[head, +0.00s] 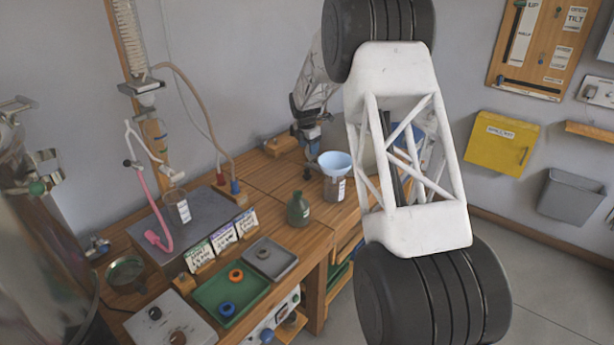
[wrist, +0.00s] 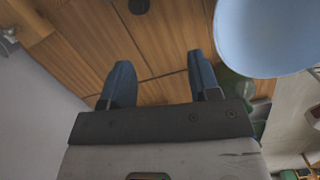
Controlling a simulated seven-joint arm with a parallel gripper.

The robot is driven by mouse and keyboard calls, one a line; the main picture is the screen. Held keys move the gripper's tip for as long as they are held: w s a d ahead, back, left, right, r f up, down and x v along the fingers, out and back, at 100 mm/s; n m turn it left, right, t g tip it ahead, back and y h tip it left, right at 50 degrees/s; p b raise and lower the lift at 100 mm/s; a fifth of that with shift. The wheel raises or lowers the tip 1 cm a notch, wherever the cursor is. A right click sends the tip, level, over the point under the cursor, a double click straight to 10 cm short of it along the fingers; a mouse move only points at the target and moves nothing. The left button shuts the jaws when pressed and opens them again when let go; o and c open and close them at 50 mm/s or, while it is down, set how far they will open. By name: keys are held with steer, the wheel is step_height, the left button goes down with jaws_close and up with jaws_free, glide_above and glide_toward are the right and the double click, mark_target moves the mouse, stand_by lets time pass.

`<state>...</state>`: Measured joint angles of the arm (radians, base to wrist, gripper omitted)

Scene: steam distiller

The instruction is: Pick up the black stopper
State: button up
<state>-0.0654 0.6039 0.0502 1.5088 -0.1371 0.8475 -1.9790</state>
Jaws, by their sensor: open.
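A small dark round piece, which looks like the black stopper (head: 307,173), lies on the wooden bench just left of the beaker with the pale blue funnel. In the wrist view the stopper (wrist: 138,6) shows at the top edge, partly cut off, beyond my fingertips. My gripper (head: 312,148) is above the back of the bench, near the stopper. In the wrist view my gripper (wrist: 158,60) has its two blue fingers wide apart, with only bench planks between them. It is empty and apart from the stopper.
The blue funnel (head: 334,163) sits in a beaker (head: 334,188), close to my gripper; the funnel (wrist: 268,35) fills the wrist view's upper right. A green bottle (head: 298,211) stands in front. A green tray (head: 207,294) and grey tray (head: 286,263) lie nearer.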

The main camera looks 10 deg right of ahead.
mark_target(307, 170)
steer(key=w+f+n, duration=0.1)
steer(key=f, duration=0.2)
steer(key=w+f, duration=0.2)
steer(key=f, duration=0.1)
steer(key=w+f+n, duration=0.1)
steer(key=w+f, duration=0.1)
steer(key=f, duration=0.1)
steer(key=shift+a+f+n, duration=0.15)
steer(key=shift+a+n, duration=0.15)
steer(key=shift+a, duration=0.1)
steer(key=shift+w+d+f, duration=0.15)
steer(key=shift+f, duration=1.1)
steer(key=shift+f, duration=0.15)
steer(key=shift+w+d+f, duration=0.1)
steer(key=shift+w+f, duration=0.05)
steer(key=shift+f, duration=0.65)
steer(key=shift+w+d+f, duration=0.1)
steer(key=shift+d+f, duration=0.05)
steer(key=shift+f, duration=0.7)
steer(key=shift+w+d+f, duration=0.1)
steer(key=shift+w+f, duration=0.05)
steer(key=shift+f, duration=0.65)
